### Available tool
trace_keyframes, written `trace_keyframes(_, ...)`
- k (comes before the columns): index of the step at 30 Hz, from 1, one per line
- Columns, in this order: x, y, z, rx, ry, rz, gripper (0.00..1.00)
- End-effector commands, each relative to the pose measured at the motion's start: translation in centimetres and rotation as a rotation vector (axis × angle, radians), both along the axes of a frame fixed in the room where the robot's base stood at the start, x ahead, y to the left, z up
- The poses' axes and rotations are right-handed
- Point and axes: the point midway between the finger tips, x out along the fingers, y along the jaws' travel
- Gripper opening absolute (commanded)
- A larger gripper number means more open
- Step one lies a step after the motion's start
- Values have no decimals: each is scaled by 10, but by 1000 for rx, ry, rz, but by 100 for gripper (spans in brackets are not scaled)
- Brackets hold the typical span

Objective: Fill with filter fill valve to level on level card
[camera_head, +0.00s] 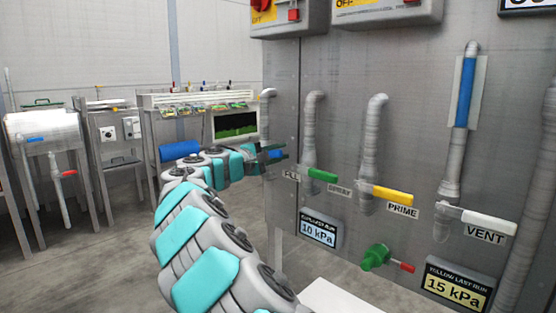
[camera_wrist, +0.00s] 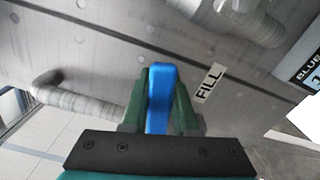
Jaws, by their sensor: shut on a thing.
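The blue fill valve handle (camera_wrist: 160,98) sits between the green fingers of my gripper (camera_wrist: 163,82), which is shut on it. The FILL label (camera_wrist: 208,83) is on the grey panel beside it. In the head view my gripper (camera_head: 279,155) reaches the panel's left edge, at the FILL label (camera_head: 291,174); a little blue handle shows there, the rest is hidden. A vertical sight tube with a blue column (camera_head: 465,92) stands against a pale backing strip on the right. I cannot read any level mark on it.
To the right are a green handle (camera_head: 322,175), a yellow PRIME handle (camera_head: 393,195) and a white VENT handle (camera_head: 489,219). Below are a 10 kPa display (camera_head: 319,229), a 15 kPa display (camera_head: 456,284) and a green valve (camera_head: 376,257). Pipes stand out from the panel.

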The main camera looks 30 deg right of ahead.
Motion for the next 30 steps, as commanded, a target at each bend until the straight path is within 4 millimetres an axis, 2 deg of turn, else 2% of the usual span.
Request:
trace_keyframes(1, -1, 0, -10, 12, -32, 0, 0)
trace_keyframes(12, -3, -1, -22, 78, -215, -1, 0)
trace_keyframes(30, -3, -1, -24, 98, -259, -2, 0)
